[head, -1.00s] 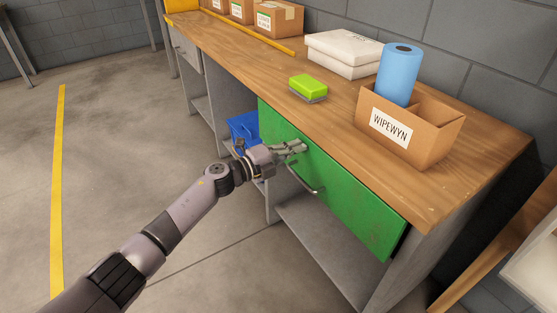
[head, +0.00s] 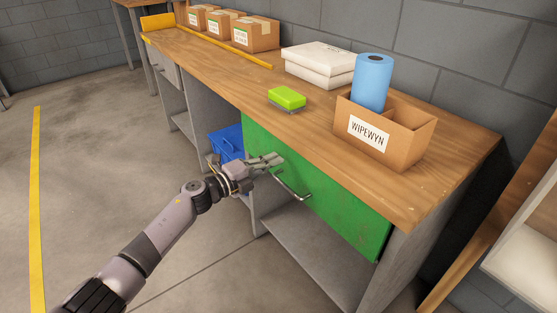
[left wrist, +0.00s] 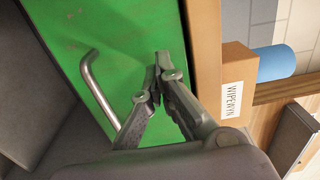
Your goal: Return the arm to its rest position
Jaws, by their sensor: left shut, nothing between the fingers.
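My left gripper (head: 276,160) is shut and empty, in front of the upper left part of the green drawer front (head: 335,205). In the left wrist view its fingertips (left wrist: 158,62) meet in front of the green face, beside the metal handle (left wrist: 98,92). The handle also shows in the head view (head: 292,188), just below and right of the fingers. The drawer looks shut under the wooden benchtop. Whether the fingers touch the drawer front, I cannot tell. My right gripper is not in view.
On the workbench (head: 225,80) are a green sponge (head: 287,97), white boxes (head: 318,65) and a cardboard bin marked WIPEWYN (head: 400,145) holding a blue roll (head: 372,82). The floor at left is clear.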

